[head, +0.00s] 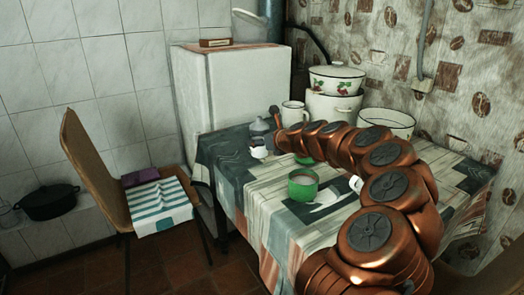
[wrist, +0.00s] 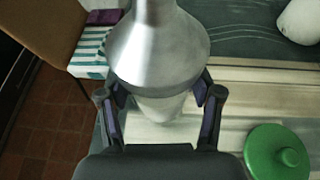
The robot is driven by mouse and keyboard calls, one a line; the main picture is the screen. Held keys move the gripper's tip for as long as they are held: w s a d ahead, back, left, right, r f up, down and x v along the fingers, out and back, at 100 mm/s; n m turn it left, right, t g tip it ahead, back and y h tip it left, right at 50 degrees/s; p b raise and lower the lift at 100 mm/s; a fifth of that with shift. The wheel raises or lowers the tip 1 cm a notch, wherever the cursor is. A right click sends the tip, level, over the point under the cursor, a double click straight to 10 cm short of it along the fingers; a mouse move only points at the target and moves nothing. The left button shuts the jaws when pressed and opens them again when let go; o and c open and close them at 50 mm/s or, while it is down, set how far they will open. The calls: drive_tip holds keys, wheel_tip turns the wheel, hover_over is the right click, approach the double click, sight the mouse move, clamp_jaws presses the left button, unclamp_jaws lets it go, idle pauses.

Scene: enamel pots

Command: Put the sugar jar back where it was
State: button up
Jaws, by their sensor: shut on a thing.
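The sugar jar (wrist: 158,45), pale with a wide cone-shaped metal lid, is between the fingers of my gripper (wrist: 162,95) in the wrist view. The fingers are shut on its body below the lid. In the head view the jar's grey lid (head: 259,126) shows near the table's left end, by the tip of my copper arm. Its base is hard to make out, so I cannot tell whether it touches the table.
The patterned cloth covers the table (head: 255,200). A green mug (head: 302,188) stands in the middle, and a green lid (wrist: 277,152) lies right of the jar. A white mug (head: 293,112) and enamel pots (head: 333,105) stand behind. A chair (head: 92,175) is at left.

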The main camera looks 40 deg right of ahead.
drive_tip(key=shift+w+d+f, duration=0.1)
drive_tip(key=shift+w+d, duration=0.2)
drive_tip(key=shift+d, duration=0.25)
wheel_tip(320, 180, down, 4)
drive_tip(key=shift+r+b, duration=0.2)
drive_tip(key=shift+b, duration=0.55)
drive_tip(key=o, duration=1.5)
drive_tip(key=shift+s+r, duration=0.1)
drive_tip(key=p+v, duration=0.1)
drive_tip(key=v, duration=0.9)
drive_tip(key=shift+d+p, duration=0.1)
drive_tip(key=shift+p, duration=0.25)
drive_tip(key=shift+v, duration=0.9)
